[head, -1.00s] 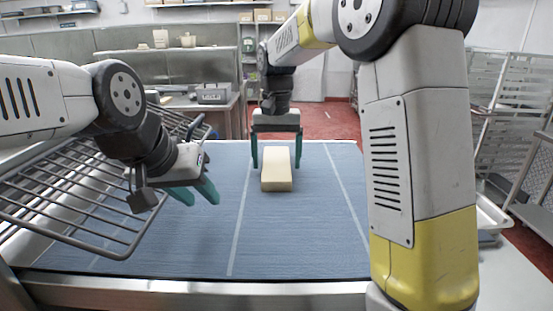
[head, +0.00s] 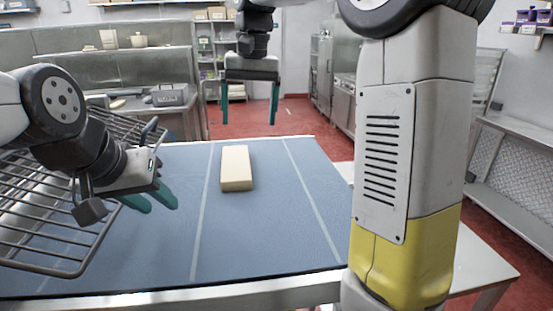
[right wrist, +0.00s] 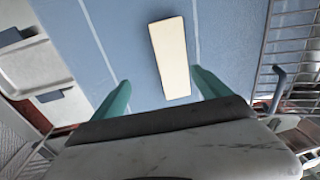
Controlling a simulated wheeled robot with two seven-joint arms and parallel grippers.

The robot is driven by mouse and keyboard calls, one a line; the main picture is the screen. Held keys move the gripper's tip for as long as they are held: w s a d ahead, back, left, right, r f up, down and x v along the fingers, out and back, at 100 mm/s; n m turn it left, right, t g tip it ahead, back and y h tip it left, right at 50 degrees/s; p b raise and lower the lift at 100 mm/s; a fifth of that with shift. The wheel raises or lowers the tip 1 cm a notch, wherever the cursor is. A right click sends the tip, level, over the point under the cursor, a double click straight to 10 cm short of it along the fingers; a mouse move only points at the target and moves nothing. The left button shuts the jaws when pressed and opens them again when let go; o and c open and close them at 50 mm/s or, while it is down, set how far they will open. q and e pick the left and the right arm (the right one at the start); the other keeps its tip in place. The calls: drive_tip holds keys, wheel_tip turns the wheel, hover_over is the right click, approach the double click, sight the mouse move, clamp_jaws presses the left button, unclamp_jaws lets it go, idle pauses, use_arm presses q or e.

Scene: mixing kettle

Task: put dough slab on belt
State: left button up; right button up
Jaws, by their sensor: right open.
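The dough slab (head: 236,168) is a pale yellow block lying flat on the blue belt (head: 270,235), between two lighter lines. It also shows in the right wrist view (right wrist: 169,57), lying on the belt beyond the fingertips. My right gripper (head: 249,122) is open and empty, above and behind the slab, apart from it. Its two green fingers show in the right wrist view (right wrist: 160,85) with a gap between them. My left gripper (head: 160,202) is at the left over the belt, beside the wire rack, with its green fingers spread and nothing seen between them.
A wire rack (head: 50,225) stands at the left edge of the belt. A metal counter and shelves (head: 205,60) are at the back. A pale table (head: 480,262) shows at the right. The belt right of the slab is clear.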

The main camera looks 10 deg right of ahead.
drive_tip(key=s+d+f+t, duration=0.1)
drive_tip(key=s+d+f, duration=0.2)
drive_tip(key=s, duration=0.3)
drive_tip(key=s+d+f+t, duration=0.2)
drive_tip(key=s+d, duration=0.1)
drive_tip(key=s, duration=0.3)
drive_tip(key=s+d+f+t+y, duration=0.1)
drive_tip(key=s+d+f+t, duration=0.1)
drive_tip(key=s, duration=0.4)
drive_tip(key=shift+s+d+f+n, duration=0.15)
drive_tip(key=shift+s+d+f, duration=0.05)
drive_tip(key=shift+d+f, duration=0.3)
drive_tip(key=shift+s+d+f+n, duration=0.15)
drive_tip(key=shift+d+f, duration=0.2)
drive_tip(key=shift+d, duration=0.25)
drive_tip(key=shift+s+f+t, duration=0.2)
drive_tip(key=shift+f+t, duration=0.05)
drive_tip(key=shift+t, duration=0.05)
